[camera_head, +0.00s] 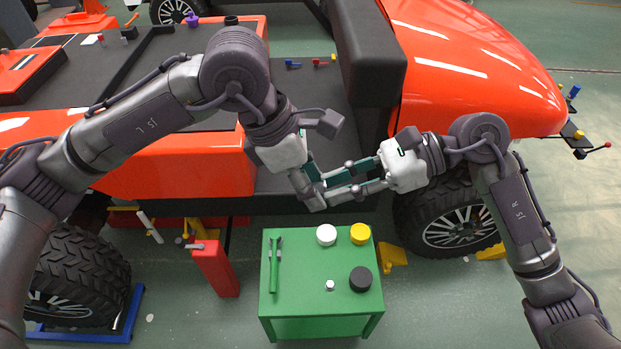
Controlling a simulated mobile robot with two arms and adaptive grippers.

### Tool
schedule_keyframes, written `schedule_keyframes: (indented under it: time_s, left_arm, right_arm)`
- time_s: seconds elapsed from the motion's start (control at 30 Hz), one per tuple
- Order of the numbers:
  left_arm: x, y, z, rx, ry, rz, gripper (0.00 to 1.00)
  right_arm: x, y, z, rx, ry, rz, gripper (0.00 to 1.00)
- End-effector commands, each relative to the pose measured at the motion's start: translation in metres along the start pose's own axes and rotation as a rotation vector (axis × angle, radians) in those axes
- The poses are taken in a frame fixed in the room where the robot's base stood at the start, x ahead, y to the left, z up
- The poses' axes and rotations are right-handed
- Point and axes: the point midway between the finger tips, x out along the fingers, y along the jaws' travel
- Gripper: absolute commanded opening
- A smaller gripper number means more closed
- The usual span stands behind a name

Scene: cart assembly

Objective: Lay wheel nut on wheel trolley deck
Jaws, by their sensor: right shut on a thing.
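A small silver nut (330,285), which looks like a wheel nut, lies on the top of the green table (292,308) near its front. My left gripper (314,188) points down beside the car body, and its fingers overlap those of my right gripper (326,190). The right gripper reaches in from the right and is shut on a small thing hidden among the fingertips. Whether the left fingers touch that thing cannot be told. A blue frame (90,337), possibly the wheel trolley, stands on the floor around the front left wheel (75,275).
The green table also bears a green-handled tool (274,265), a white cap (326,235), a yellow cap (360,233) and a black cap (360,279). A red stand (215,268) is left of the table. The orange car (180,165) fills the back.

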Motion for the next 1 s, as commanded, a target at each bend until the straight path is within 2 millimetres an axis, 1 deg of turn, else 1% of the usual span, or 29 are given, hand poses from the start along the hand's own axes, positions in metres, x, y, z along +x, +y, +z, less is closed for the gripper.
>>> schedule_keyframes:
  time_s: [0.03, 0.17, 0.2, 0.23, 0.27, 0.3, 0.37, 0.4, 0.47, 0.8, 0.87, 1.0]
  left_arm:
    - [0.000, 0.000, 0.000, 0.000, 0.000, 0.000, 0.33]
    - [0.000, 0.000, 0.000, 0.000, 0.000, 0.000, 0.11]
    - [0.000, 0.000, 0.000, 0.000, 0.000, 0.000, 0.04]
    - [0.000, 0.000, 0.000, 0.000, 0.000, 0.000, 0.00]
    - [0.000, 0.000, 0.000, 0.000, 0.000, 0.001, 0.00]
    - [0.000, 0.000, 0.000, -0.001, -0.001, 0.001, 0.00]
    - [-0.001, 0.001, 0.000, -0.001, -0.001, 0.001, 0.00]
    - [-0.001, 0.001, 0.000, -0.001, -0.001, 0.001, 0.00]
    - [-0.001, 0.000, 0.000, -0.001, -0.001, 0.001, 0.00]
    - [-0.001, 0.000, 0.000, 0.000, 0.000, 0.000, 0.00]
    - [-0.001, 0.000, 0.000, 0.000, 0.000, 0.000, 0.00]
    - [-0.001, 0.000, 0.000, 0.000, 0.000, 0.000, 0.00]
  right_arm:
    - [0.000, 0.000, 0.000, 0.000, 0.000, 0.000, 0.00]
    - [0.000, 0.000, 0.000, 0.000, 0.000, 0.000, 0.00]
    - [0.000, 0.000, 0.000, 0.000, 0.000, 0.000, 0.00]
    - [0.000, 0.000, 0.000, 0.000, 0.000, 0.001, 0.00]
    - [0.000, 0.000, 0.000, 0.000, 0.000, 0.001, 0.00]
    - [0.000, 0.000, 0.000, 0.000, 0.000, 0.001, 0.27]
    - [0.000, 0.000, 0.000, 0.000, 0.000, 0.001, 0.37]
    - [0.000, 0.000, 0.000, 0.000, 0.000, 0.001, 0.44]
    - [0.000, 0.000, 0.000, 0.000, 0.000, 0.001, 0.53]
    - [-0.002, 0.000, 0.000, 0.000, 0.001, -0.001, 0.53]
    - [-0.007, 0.000, 0.000, 0.001, 0.001, -0.001, 0.53]
    - [-0.029, -0.001, -0.001, 0.001, 0.003, -0.004, 0.53]
